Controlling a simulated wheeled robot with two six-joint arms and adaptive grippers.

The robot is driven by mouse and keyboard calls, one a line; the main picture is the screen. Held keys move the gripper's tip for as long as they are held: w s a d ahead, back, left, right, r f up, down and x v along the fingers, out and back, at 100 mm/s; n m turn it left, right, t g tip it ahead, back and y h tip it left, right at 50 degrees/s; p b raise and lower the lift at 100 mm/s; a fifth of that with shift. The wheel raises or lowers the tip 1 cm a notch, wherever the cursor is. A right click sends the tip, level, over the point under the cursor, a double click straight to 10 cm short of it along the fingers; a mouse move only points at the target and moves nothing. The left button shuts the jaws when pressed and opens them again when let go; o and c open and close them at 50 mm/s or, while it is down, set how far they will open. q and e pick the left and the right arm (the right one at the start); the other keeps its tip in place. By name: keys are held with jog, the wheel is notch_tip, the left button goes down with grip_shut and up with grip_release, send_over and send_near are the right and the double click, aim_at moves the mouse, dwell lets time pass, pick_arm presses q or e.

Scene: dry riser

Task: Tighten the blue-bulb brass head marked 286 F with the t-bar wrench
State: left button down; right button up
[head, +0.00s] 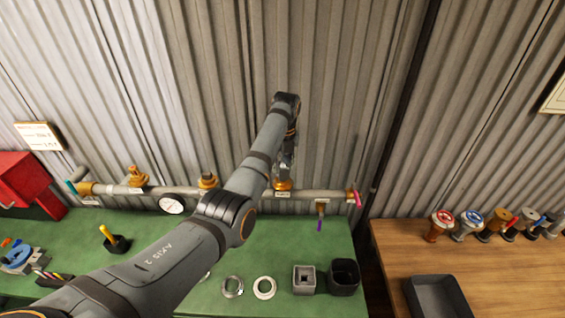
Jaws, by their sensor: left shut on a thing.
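My left gripper (287,164) points down above the pipe, in front of the corrugated wall. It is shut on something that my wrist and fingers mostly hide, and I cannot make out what. Just beneath it is a brass fitting (282,184) on the grey pipe (318,194), with a small label below. I cannot tell whether they touch. No blue bulb or 286 F mark is readable there. I cannot clearly identify the t-bar wrench. My right gripper is not in view.
Other brass fittings (207,181) and a gauge (171,205) are along the pipe. A purple-handled valve (320,209) hangs right. The green bench (330,234) holds rings, square holders (343,277) and an orange-handled tool (107,233). Several valve heads (441,225) and a dark tray (437,296) are on the wooden table.

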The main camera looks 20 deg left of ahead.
pick_arm(q)
jog(key=shift+f, duration=0.5)
jog(key=shift+r+m, duration=0.15)
jog(key=shift+m, duration=0.15)
jog(key=m, duration=0.5)
jog(key=shift+d+h, duration=0.1)
jog(key=shift+h, duration=0.2)
jog(key=c, duration=1)
grip_release()
